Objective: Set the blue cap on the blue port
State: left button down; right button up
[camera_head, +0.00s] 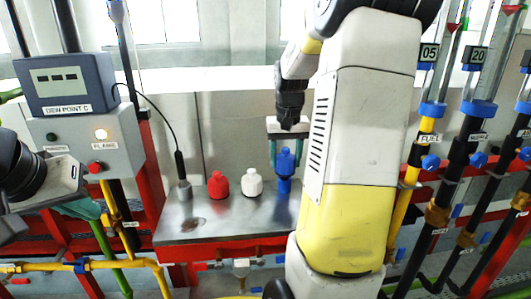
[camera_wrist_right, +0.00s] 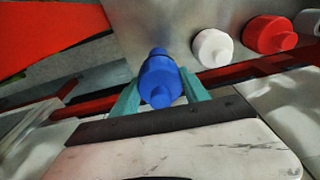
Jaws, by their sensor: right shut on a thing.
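The blue cap (camera_head: 285,160) is between the teal fingers of my right gripper (camera_head: 286,152), above the right end of the metal bench. In the right wrist view the blue cap (camera_wrist_right: 160,76) sits between both fingers, its knob toward the camera. A further blue piece (camera_head: 283,185), which looks like the blue port, shows directly below the cap. I cannot tell whether cap and port touch. My right gripper is shut on the cap. My left gripper (camera_head: 78,208) is at the left edge, mostly hidden by its wrist; its jaw state is unclear.
A red cap-shaped piece (camera_head: 218,186) and a white one (camera_head: 252,183) stand to the left on the metal bench (camera_head: 215,225). A probe with a cable (camera_head: 183,180) stands further left. A control box (camera_head: 85,140) and several pipes flank the bench.

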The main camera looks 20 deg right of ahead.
aim_at(286, 157)
jog(key=shift+f, duration=2.55)
jog(key=shift+f, duration=0.65)
jog(key=o, duration=1.1)
jog(key=shift+s+a+r, duration=0.1)
jog(key=shift+s+r, duration=0.15)
jog(key=shift+r, duration=1.55)
jog(key=shift+s+a+r, duration=0.1)
jog(key=shift+s+r, duration=0.1)
jog(key=shift+r, duration=1.65)
jog(key=shift+s+r, duration=0.25)
jog(key=shift+r, duration=1.55)
